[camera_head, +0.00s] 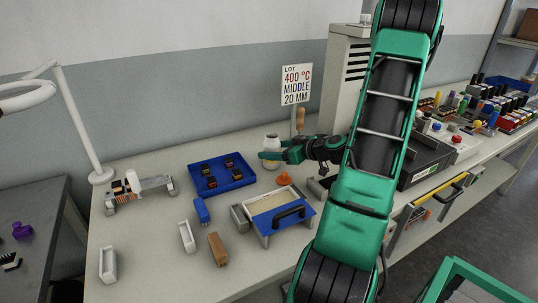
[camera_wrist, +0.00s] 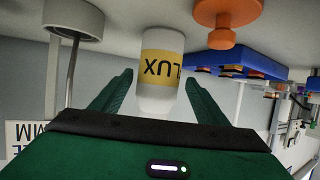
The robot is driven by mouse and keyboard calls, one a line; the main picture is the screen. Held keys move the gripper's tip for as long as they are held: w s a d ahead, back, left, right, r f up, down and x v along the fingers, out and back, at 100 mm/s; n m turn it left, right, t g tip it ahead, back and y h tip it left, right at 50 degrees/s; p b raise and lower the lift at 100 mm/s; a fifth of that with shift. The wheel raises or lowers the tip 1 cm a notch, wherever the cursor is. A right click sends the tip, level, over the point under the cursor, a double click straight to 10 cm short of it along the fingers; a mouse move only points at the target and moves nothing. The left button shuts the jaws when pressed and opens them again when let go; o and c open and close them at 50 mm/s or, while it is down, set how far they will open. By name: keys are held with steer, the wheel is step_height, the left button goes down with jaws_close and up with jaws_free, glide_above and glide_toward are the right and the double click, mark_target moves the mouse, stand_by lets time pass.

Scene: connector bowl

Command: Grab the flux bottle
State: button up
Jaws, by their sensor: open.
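The flux bottle (camera_wrist: 160,82) is white with a yellow label reading "LUX" upside down in the wrist view. It stands between the two open fingers of my gripper (camera_wrist: 160,100), with a visible gap on each side. In the head view the white bottle (camera_head: 271,143) stands at the back of the bench, behind the blue tray's right end. My green gripper (camera_head: 272,155) reaches it from the right and partly covers it. The wrist view is upside down.
A blue tray (camera_head: 206,187) with dark parts lies left of the bottle. An orange knob-shaped piece (camera_head: 284,179) stands in front of it. A sign (camera_head: 296,85) on a stand rises behind. A box with a blue front (camera_head: 283,216) sits nearer. A magnifier lamp (camera_head: 100,176) stands left.

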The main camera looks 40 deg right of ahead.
mark_target(265, 148)
steer(key=shift+r+x, duration=0.15)
steer(key=shift+x, duration=1.15)
steer(key=shift+r+x, duration=0.15)
steer(key=shift+x, duration=1.2)
steer(key=shift+w+d, duration=0.1)
steer(key=shift+d, duration=0.05)
steer(key=shift+c, duration=0.6)
steer(key=c, duration=1.2)
steer(key=shift+c, duration=0.2)
steer(key=shift+r, duration=0.2)
